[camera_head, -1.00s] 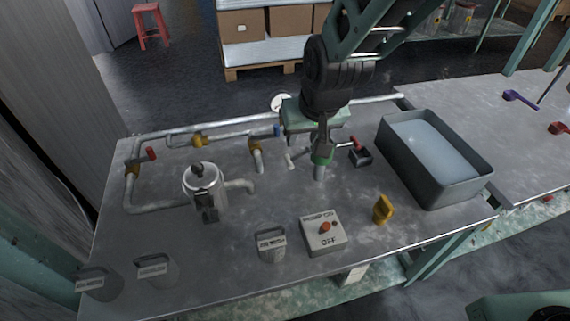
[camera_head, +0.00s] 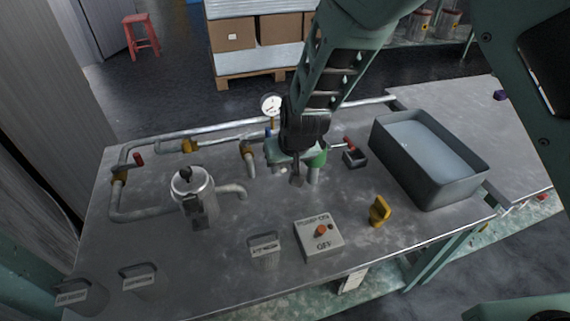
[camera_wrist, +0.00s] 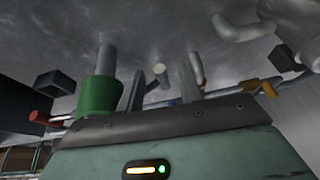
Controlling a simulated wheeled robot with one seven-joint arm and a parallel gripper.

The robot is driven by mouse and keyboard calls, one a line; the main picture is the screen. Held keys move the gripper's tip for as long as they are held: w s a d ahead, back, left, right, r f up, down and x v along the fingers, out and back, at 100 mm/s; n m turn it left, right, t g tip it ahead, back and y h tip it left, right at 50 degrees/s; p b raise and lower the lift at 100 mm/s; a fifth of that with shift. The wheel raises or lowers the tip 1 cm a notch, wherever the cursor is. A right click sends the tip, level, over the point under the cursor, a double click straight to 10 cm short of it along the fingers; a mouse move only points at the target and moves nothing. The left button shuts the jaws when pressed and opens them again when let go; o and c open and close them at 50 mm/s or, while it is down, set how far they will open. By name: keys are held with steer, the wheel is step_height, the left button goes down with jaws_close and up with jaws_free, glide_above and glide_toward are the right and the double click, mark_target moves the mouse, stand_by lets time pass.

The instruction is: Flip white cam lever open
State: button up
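My gripper (camera_head: 296,180) is low over the middle of the table, just left of a short grey post with a green collar (camera_head: 317,157). The wrist view also shows the green collar (camera_wrist: 98,95) left of the fingers. In the wrist view my gripper (camera_wrist: 180,70) has its two grey fingers apart. A pale rod end (camera_wrist: 160,72), which looks like the white cam lever, shows between them. I cannot tell whether a finger touches it. In the head view my gripper covers the lever.
A red-handled valve (camera_head: 349,144) and a grey water basin (camera_head: 376,160) are to the right. A metal pot (camera_head: 193,188), pipes with yellow fittings (camera_head: 248,150) and a gauge (camera_head: 271,105) are left and behind. A pump switch box (camera_head: 319,238) and yellow handle (camera_head: 379,210) stand in front.

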jaws_close()
steer(key=shift+b, duration=0.3)
